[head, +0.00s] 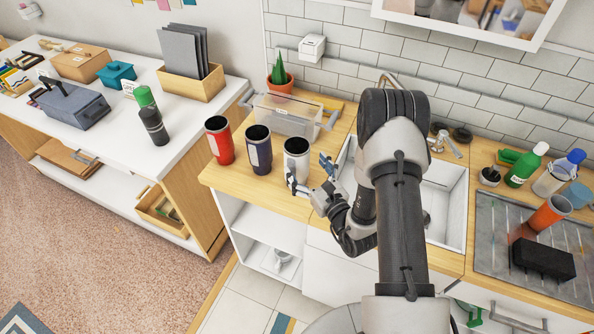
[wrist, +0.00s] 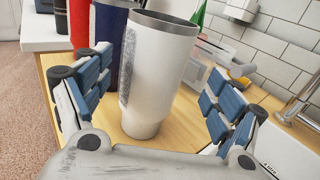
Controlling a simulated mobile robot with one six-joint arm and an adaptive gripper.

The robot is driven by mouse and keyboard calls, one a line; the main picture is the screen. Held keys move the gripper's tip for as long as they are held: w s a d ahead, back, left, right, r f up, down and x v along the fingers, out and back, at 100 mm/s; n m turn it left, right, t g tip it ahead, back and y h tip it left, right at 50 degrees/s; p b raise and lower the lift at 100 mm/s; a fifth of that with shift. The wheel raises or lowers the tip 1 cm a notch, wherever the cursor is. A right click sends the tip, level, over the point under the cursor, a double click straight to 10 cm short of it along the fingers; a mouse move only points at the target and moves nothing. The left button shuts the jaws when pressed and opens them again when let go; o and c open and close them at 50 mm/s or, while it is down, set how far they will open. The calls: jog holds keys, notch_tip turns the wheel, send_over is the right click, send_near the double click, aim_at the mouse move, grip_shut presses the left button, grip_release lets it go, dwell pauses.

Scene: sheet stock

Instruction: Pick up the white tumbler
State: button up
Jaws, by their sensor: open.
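The white tumbler (head: 297,158) stands upright on the wooden counter, at the right end of a row of three tumblers. It has a steel rim and a grey patterned patch on its side. In the wrist view the white tumbler (wrist: 155,75) stands between the two blue-padded fingers of my gripper (wrist: 152,100), with a gap on each side. My gripper (head: 308,176) is open and holds nothing. A dark blue tumbler (head: 258,150) stands just left of the white one, and a red tumbler (head: 219,140) stands further left.
A clear plastic bin (head: 288,116) and a potted plant (head: 280,79) stand behind the tumblers. The sink (head: 447,205) lies to the right, partly behind my arm. A white bench (head: 110,130) with boxes and a dark green-capped bottle (head: 151,116) is at left.

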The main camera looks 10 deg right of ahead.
aim_at(291, 151)
jog(key=x, duration=0.4)
jog(key=shift+s+a+f, duration=0.1)
jog(key=shift+a+f, duration=0.05)
jog(key=shift+a, duration=0.25)
jog(key=shift+w, duration=0.3)
jog(key=c, duration=1.8)
